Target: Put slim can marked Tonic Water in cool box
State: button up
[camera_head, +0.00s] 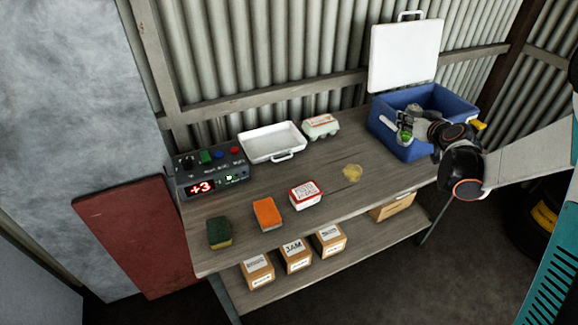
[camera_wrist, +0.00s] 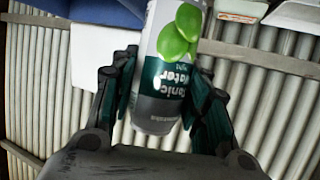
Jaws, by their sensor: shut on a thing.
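The slim can marked Tonic Water (camera_wrist: 163,88) is white, green and grey with green fruit printed on it. It fills the middle of the wrist view between the fingers of my gripper (camera_wrist: 165,72), which is shut on it. In the head view, my gripper (camera_head: 410,126) is at the near left part of the blue cool box (camera_head: 398,148), seemingly over its opening. Only a small part of the can shows there. The cool box stands at the right end of the bench, its white lid (camera_head: 404,55) raised open. The box's inside is mostly hidden.
The wooden bench (camera_head: 240,208) also holds a control box (camera_head: 212,170), a white tray (camera_head: 272,141), an egg carton (camera_head: 320,126), a labelled tub (camera_head: 305,195), an orange sponge (camera_head: 267,213) and a green sponge (camera_head: 219,232). A corrugated wall stands close behind.

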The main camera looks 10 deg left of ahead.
jog(key=shift+w+d+r+n+y+p, duration=0.15)
jog(key=shift+w+r, duration=0.25)
jog(key=shift+r, duration=0.1)
jog(key=shift+w+d+r+n+y+p, duration=0.1)
jog(key=shift+w+r+n+y+p, duration=0.05)
jog(key=shift+w+r, duration=0.3)
notch_tip(320, 180, down, 20)
jog(key=b, duration=0.6)
jog(key=shift+s, duration=0.15)
jog(key=shift+f+b, duration=0.2)
jog(key=shift+b, duration=0.1)
jog(key=o, duration=1.2)
jog(key=shift+r, duration=0.2)
